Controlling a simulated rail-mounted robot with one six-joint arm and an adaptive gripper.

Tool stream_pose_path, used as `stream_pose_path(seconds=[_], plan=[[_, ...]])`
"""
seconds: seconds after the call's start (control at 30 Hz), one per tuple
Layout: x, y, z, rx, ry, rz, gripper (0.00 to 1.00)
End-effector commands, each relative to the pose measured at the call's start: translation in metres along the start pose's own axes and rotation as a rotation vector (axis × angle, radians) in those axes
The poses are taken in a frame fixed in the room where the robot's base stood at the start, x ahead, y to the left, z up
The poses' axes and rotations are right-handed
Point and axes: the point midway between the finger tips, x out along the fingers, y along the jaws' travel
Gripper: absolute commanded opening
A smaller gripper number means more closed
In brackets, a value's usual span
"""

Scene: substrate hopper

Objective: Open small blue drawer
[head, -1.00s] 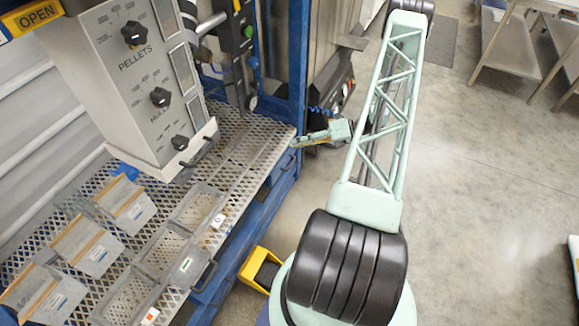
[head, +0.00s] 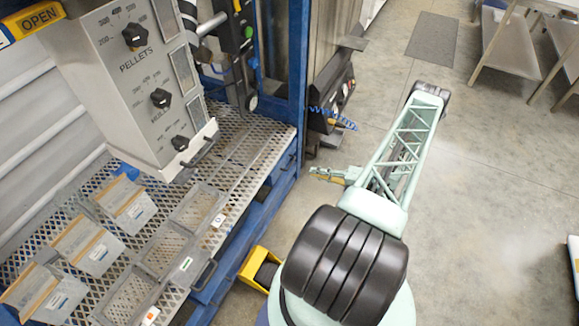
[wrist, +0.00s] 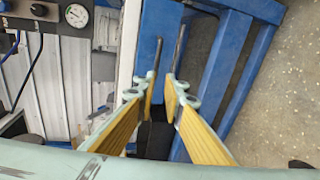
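I cannot make out a small blue drawer for sure. A small blue piece (head: 125,170) shows behind the bins on the perforated shelf, below the grey control box, partly hidden. My gripper (head: 326,174) is right of the blue frame of the station, over the floor, pointing left. It is clear of the frame. In the wrist view the two yellow-padded fingers of my gripper (wrist: 167,58) stand apart with nothing between them. Blue frame beams (wrist: 215,75) lie beyond them.
The grey control box (head: 150,90) with black knobs overhangs the shelf (head: 262,140). Clear bins (head: 198,207) stand on the shelf. A yellow pedal (head: 252,270) sits on the floor by the frame. Metal tables (head: 510,50) stand back right.

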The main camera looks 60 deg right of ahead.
Motion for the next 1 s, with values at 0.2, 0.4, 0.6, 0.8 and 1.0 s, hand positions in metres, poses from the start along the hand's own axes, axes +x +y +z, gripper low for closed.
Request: stream_pose_path(seconds=[0.2, 0.4, 0.6, 0.8, 1.0], plan=[[-0.005, -0.016, -0.001, 0.041, -0.034, 0.005, 0.1], [-0.006, -0.017, -0.001, 0.046, -0.037, 0.006, 0.1], [-0.005, -0.017, -0.002, 0.045, -0.036, 0.006, 0.1], [-0.002, -0.016, -0.002, 0.045, -0.035, 0.006, 0.1], [0.009, -0.014, -0.001, 0.045, -0.035, 0.006, 0.1]])
